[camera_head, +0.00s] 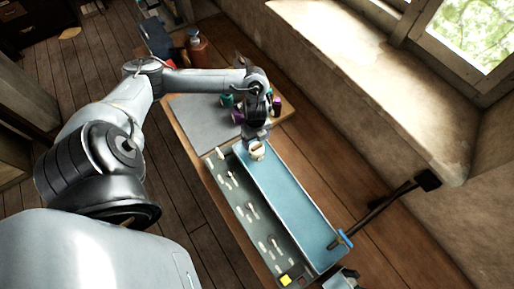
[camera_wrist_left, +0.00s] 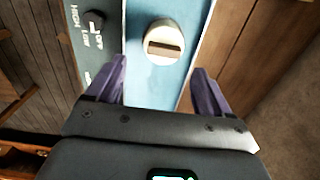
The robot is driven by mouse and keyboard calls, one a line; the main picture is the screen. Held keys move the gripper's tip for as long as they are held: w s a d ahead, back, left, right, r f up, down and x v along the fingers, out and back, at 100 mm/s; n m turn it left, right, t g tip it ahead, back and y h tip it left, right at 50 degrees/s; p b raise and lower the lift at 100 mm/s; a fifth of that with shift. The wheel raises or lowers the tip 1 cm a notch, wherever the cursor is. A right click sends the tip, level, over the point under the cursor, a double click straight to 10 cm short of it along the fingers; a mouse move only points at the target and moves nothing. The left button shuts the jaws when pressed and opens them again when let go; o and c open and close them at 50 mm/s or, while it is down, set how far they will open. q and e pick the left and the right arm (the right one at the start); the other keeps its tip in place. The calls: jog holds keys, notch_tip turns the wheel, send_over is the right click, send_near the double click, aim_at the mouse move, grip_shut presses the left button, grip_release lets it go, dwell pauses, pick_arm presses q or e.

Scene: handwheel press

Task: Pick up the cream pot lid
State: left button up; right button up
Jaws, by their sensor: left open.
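The cream pot lid (camera_wrist_left: 164,43) is round with a brown bar handle on top, and it lies on the blue surface of a long panel. In the head view the lid (camera_head: 257,154) shows at the far end of that blue surface, partly hidden by my left gripper (camera_head: 257,142). My left gripper (camera_wrist_left: 160,70) is open and empty, its two purple fingers spread on the near side of the lid in the wrist view. The lid shows just beyond the fingertips, between their lines. My right gripper is not clearly visible.
The blue panel (camera_head: 300,220) has a dark strip with switches (camera_head: 250,212) along its left side. A black bar (camera_head: 385,207) sticks out at the right. Purple and green items (camera_head: 227,100) and an orange bottle (camera_head: 197,50) stand behind. The blue surface's middle is clear.

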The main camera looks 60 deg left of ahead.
aim_at(257, 146)
pick_arm(q)
jog(key=shift+w+a+f+p, duration=0.15)
jog(key=shift+f+p, duration=0.1)
jog(key=shift+f, duration=1.15)
jog(key=shift+w+a+f+p, duration=0.1)
jog(key=shift+f+p, duration=0.1)
jog(key=shift+f, duration=1.2)
jog(key=c, duration=1.1)
